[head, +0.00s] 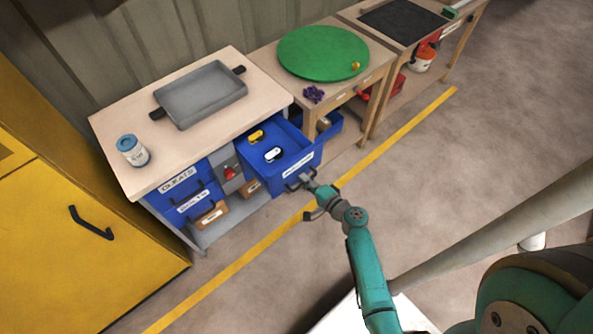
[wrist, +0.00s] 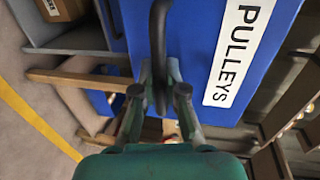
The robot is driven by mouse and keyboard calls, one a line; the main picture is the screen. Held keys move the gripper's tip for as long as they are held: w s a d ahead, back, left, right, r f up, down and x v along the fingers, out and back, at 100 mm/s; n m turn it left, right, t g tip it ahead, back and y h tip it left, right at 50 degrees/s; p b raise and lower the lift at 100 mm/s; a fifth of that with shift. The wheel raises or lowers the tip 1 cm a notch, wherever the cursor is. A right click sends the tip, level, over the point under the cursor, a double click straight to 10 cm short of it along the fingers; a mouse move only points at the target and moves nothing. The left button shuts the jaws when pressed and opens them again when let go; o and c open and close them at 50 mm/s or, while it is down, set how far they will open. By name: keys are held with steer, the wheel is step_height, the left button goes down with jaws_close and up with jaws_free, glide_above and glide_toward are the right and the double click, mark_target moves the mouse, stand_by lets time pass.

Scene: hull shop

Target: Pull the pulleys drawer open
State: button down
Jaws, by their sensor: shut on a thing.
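The blue pulleys drawer (head: 283,180) stands pulled well out of the bench, its inside showing from above. A yellow block (head: 256,136) and a white-and-black block (head: 273,154) lie in it. In the wrist view the drawer front (wrist: 190,45) fills the upper middle, with its white PULLEYS label (wrist: 238,52). My gripper (head: 305,181) is at the drawer front in the head view. In the wrist view my gripper (wrist: 160,82) is shut on the dark bar handle (wrist: 158,35).
Other blue drawers, one labelled CLEATS (head: 180,178), are shut on the left. A grey tray (head: 205,95) and a blue-lidded jar (head: 132,150) stand on the bench top. A yellow cabinet (head: 60,230) is at left. The floor in front, with a yellow line (head: 385,145), is clear.

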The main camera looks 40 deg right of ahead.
steer(key=f+v, duration=0.1)
steer(key=v, duration=0.5)
steer(key=shift+f, duration=0.15)
steer(key=c, duration=1.2)
jaws_free()
steer(key=shift+s, duration=0.1)
steer(key=v, duration=0.7)
steer(key=shift+s, duration=0.25)
